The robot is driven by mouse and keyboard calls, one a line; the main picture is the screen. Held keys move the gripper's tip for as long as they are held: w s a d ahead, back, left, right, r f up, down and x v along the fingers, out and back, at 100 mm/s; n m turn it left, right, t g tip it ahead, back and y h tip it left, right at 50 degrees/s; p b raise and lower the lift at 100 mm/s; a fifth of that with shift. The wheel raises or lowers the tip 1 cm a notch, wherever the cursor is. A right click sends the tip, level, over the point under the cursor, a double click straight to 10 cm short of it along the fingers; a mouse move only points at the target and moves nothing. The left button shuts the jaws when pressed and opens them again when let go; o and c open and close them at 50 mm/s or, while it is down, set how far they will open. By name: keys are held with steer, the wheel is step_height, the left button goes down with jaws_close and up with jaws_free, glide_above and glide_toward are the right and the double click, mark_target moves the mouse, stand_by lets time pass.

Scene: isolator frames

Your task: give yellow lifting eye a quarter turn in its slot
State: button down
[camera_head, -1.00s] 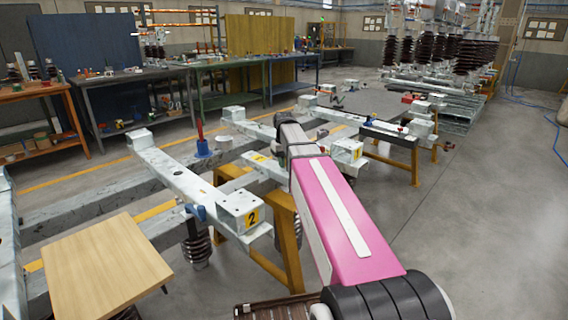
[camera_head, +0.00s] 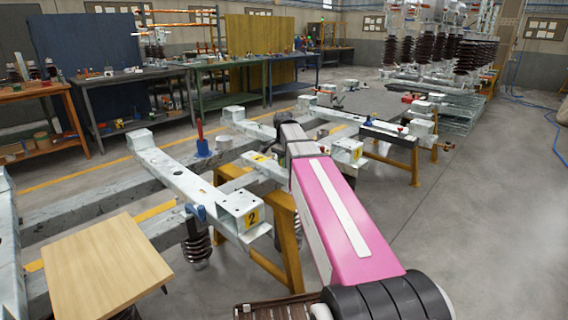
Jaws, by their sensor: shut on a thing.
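My arm (camera_head: 335,215), with a pink and white link, reaches away from me over the steel frames. Its dark and grey far end (camera_head: 290,130) is above the frame in the middle of the view. My gripper is not visible; the far part of the arm hides it. I cannot make out the yellow lifting eye or its slot.
A pale steel frame with a yellow "2" plate (camera_head: 252,217) rests on yellow trestles (camera_head: 287,240). A blue piece with a red handle (camera_head: 201,146) stands on it. A wooden board (camera_head: 105,262) lies front left. Open floor (camera_head: 480,220) is at right.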

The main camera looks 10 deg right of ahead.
steer(key=c, duration=1.1)
jaws_free()
